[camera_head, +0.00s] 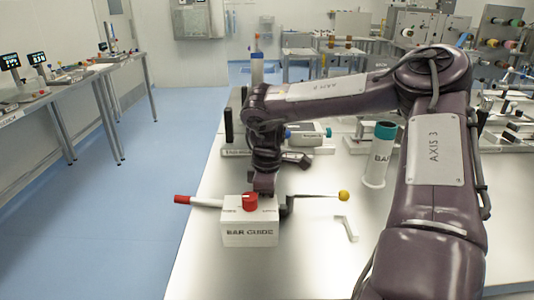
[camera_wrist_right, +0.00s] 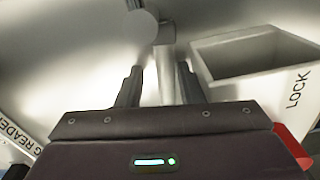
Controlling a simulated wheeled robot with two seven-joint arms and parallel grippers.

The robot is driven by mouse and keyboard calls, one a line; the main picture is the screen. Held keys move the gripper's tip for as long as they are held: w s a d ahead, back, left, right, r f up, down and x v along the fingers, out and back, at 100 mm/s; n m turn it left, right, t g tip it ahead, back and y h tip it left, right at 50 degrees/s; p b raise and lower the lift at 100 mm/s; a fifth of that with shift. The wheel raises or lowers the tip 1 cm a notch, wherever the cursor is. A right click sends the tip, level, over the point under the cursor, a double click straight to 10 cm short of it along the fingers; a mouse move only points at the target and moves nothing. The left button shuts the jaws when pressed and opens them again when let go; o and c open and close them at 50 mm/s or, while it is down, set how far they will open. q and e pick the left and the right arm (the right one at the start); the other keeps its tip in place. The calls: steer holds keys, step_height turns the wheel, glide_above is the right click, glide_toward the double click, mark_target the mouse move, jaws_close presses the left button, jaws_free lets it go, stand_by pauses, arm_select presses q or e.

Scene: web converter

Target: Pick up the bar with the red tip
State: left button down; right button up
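My left gripper is not in view.
A thin rod with a yellow ball (camera_head: 343,196) extends right of the box. A white cylinder with a teal top (camera_head: 378,160) stands farther right. An open box labelled LOCK (camera_wrist_right: 250,65) shows in the wrist view.

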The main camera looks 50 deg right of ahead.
steer(key=shift+s+a+f, duration=0.2)
steer(key=shift+a, duration=0.05)
step_height(320, 180, up, 8)
steer(key=shift+w+d+r, duration=0.1)
steer(key=shift+w+d, duration=0.05)
stand_by(0.4)
